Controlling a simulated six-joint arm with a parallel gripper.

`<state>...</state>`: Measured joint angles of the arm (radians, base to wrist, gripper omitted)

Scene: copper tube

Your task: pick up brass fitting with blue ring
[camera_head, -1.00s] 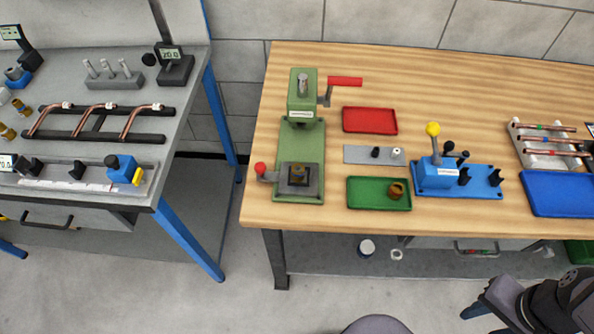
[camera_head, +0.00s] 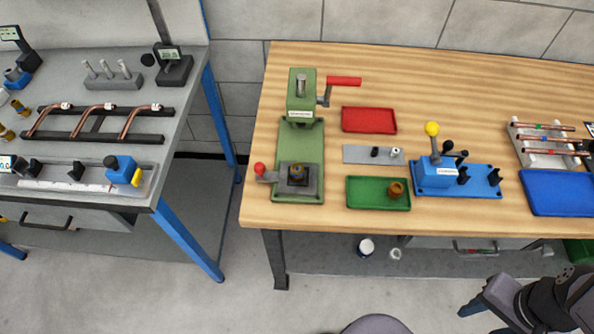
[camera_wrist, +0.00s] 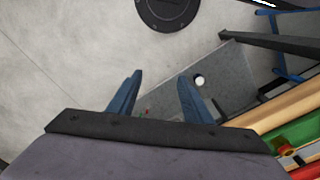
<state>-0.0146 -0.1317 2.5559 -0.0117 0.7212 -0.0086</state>
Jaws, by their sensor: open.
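A brass fitting (camera_head: 396,189) stands at the right end of the green tray (camera_head: 364,194). Another brass fitting (camera_head: 296,170) sits in the dark fixture at the base of the green press. More brass fittings (camera_head: 22,108) lie at the left edge of the grey bench. All are too small for me to tell surely which has a blue ring. My gripper (camera_wrist: 160,76) is open and empty, its two blue fingers spread above the floor in the wrist view. It is far from every fitting, off the front of the wooden bench at lower right in the head view.
The green press (camera_head: 302,95) with a red handle stands left of the red tray (camera_head: 369,120). A blue lever fixture (camera_head: 437,172) stands right of the green tray, with a blue tray (camera_head: 560,193) further right. The wooden bench's front edge lies between my arm and these things.

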